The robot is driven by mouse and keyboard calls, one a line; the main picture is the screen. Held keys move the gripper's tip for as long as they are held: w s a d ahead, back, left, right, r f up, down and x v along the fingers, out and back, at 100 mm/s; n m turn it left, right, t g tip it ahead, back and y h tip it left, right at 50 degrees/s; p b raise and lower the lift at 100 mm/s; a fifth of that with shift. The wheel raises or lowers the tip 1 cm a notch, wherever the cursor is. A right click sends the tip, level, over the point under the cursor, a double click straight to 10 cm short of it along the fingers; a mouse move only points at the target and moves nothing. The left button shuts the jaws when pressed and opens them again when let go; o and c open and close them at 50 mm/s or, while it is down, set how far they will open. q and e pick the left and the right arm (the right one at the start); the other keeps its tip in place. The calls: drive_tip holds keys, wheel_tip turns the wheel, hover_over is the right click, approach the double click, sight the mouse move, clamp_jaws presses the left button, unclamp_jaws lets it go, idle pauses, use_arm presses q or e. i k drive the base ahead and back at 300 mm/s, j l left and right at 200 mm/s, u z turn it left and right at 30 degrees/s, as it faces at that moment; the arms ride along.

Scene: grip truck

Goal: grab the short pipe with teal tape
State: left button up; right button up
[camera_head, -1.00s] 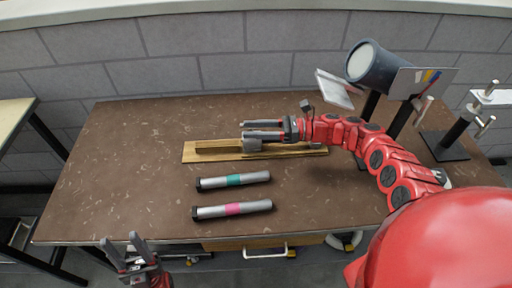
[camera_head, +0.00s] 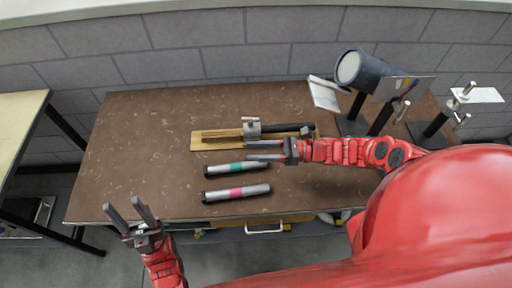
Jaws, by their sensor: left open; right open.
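The short pipe with teal tape (camera_head: 225,169) lies on the brown table, grey with a dark end cap at its left and a teal band near its middle. My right gripper (camera_head: 250,150) is open, its fingers pointing left, just above the right part of this pipe in the picture. I cannot tell whether it touches the pipe. A similar pipe with pink tape (camera_head: 222,194) lies nearer the table's front edge. My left gripper (camera_head: 127,213) is open and empty, in front of the table's front left edge.
A wooden board (camera_head: 200,141) with a metal clamp-like piece (camera_head: 251,129) and a dark rod lies behind the pipes. A dark cylinder on a stand (camera_head: 363,70) and a second stand (camera_head: 438,122) are at the right. The table's left part (camera_head: 120,165) is clear.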

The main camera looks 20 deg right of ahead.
sight(208, 171)
drive_tip(key=k, duration=1)
